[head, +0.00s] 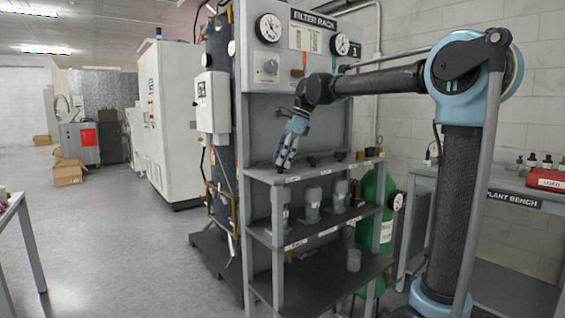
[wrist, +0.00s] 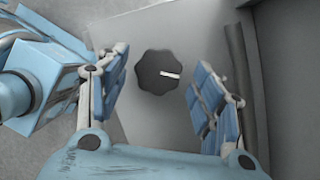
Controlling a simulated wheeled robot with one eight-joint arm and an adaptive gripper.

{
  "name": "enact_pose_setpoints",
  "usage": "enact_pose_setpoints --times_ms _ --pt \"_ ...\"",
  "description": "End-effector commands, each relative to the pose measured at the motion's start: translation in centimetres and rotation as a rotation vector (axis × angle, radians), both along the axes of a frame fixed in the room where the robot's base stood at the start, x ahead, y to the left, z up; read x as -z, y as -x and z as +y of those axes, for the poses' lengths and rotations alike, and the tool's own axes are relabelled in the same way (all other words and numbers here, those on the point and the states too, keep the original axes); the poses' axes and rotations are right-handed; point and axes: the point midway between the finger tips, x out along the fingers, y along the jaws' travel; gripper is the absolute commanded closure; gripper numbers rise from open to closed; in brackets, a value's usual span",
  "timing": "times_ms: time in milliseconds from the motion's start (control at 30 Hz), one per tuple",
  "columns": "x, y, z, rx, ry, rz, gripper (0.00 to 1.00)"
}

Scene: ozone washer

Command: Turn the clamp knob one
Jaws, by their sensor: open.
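A dark, scalloped knob (wrist: 159,72) with a white pointer line shows in the wrist view on a flat grey surface. The pointer aims to the right. My gripper (wrist: 161,80) is open, with blue-padded fingers on the left and right of the knob. A gap shows on both sides, and no finger visibly touches it. In the head view my gripper (head: 284,158) points down over the left part of the rack's top shelf (head: 268,175). I cannot pick out this knob in the head view; the gripper may hide it.
The filter rack panel (head: 290,50) with gauges stands behind my gripper. Small dark fittings (head: 340,156) sit to its right on the top shelf. Clear jars (head: 312,205) stand on the shelf below. A green cylinder (head: 378,215) stands at right.

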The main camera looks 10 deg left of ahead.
Motion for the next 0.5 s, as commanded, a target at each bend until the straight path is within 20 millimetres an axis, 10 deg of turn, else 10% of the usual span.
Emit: enact_pose_setpoints --times_ms 400,500 --pt "0.74 0.10 0.26 0.000 0.000 0.000 0.39" --pt "0.74 0.09 0.24 0.000 0.000 0.000 0.60"
